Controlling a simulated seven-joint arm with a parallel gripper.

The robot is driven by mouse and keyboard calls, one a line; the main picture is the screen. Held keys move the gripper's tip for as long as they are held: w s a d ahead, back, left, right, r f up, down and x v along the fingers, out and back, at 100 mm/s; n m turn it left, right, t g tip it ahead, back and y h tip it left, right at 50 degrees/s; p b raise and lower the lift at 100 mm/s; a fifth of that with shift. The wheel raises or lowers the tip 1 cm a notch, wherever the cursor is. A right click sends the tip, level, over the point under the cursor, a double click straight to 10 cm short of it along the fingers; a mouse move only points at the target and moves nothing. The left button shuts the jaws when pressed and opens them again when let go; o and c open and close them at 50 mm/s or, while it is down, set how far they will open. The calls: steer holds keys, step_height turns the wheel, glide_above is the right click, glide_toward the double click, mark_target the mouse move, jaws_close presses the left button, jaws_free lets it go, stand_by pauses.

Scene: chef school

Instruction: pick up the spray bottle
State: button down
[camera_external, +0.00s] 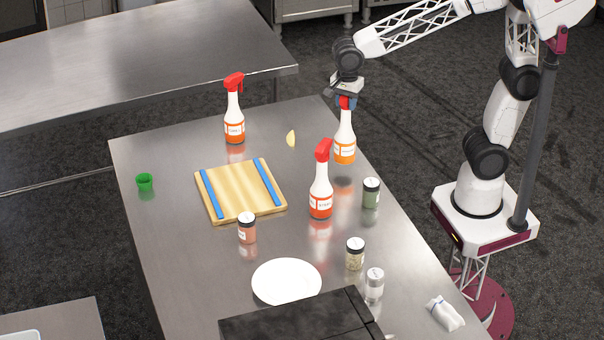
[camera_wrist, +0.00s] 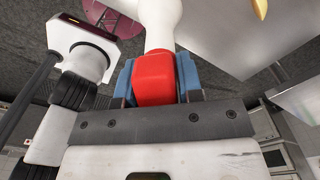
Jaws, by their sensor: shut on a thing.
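Three white spray bottles with red heads and orange labels are in the external view. One spray bottle (camera_external: 344,140) hangs upright from my gripper (camera_external: 347,103), at the table's right edge. Its base appears a little above the steel table, with a dark reflection below. My gripper is shut on its red head. In the wrist view the red head (camera_wrist: 154,79) sits between the blue finger pads of my gripper (camera_wrist: 155,82). A second spray bottle (camera_external: 321,192) stands in front of the held one, and a third spray bottle (camera_external: 235,115) stands at the back left.
A cutting board (camera_external: 240,190) with blue strips lies on the steel table (camera_external: 180,255). A white plate (camera_external: 286,282), a green cup (camera_external: 145,182), a yellow wedge (camera_external: 291,138) and several jars, including a green one (camera_external: 371,193), stand around. A dark box (camera_external: 295,318) is at the front.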

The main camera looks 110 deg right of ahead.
steer(key=s+a, duration=0.1)
steer(key=s, duration=0.5)
steer(key=shift+a+r, duration=0.3)
stand_by(0.6)
steer(key=w+d+r, duration=0.1)
steer(key=w+d, duration=0.1)
steer(key=w, duration=1.3)
steer(key=w+d+r, duration=0.1)
steer(key=w+d, duration=0.1)
steer(key=w, duration=1.4)
steer(key=shift+w+r+n, duration=0.2)
steer(key=shift+w+n, duration=0.05)
steer(key=shift+n, duration=0.05)
steer(key=shift+w, duration=0.1)
